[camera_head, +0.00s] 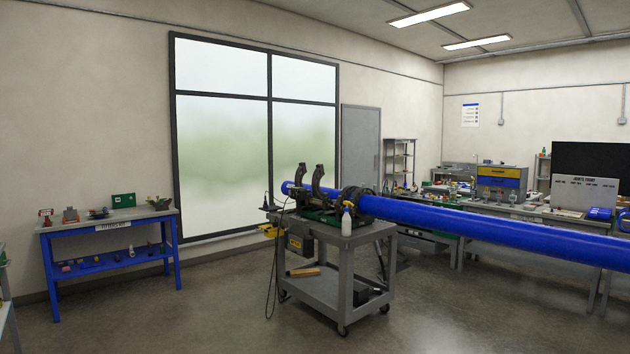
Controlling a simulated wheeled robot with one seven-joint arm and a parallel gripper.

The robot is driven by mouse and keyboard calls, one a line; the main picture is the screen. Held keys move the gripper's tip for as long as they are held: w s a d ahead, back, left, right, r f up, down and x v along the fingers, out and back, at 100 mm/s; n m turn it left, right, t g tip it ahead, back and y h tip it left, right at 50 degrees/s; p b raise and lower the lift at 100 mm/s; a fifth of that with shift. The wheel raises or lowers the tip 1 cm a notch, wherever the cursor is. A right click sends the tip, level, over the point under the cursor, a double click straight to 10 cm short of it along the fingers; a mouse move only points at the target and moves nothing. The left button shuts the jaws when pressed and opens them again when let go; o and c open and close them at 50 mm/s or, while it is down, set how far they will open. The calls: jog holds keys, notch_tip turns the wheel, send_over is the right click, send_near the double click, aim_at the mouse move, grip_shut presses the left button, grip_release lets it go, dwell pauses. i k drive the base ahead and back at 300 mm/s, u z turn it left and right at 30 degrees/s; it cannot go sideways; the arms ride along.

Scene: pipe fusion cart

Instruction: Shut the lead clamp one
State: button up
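A pipe fusion machine (325,215) with dark clamps stands on a grey cart (330,240) in the middle of the view. Further right, dark clamp parts (352,197) surround the pipe and look closed. I cannot tell which clamp is lead clamp one. The long blue pipe (480,220) runs from the machine to the right edge; its blue left end (288,187) shows beyond the raised clamps. My gripper is not in view.
A white spray bottle (346,222) stands on the cart's front edge. Cables hang at its left side. A blue workbench (110,245) with small parts stands at the left. Benches with equipment (500,185) line the right. The floor (215,310) before the cart is clear.

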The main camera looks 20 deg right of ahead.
aim_at(319, 172)
jog(key=z, duration=0.25)
jog(key=i, duration=5.5)
jog(key=u, duration=0.55)
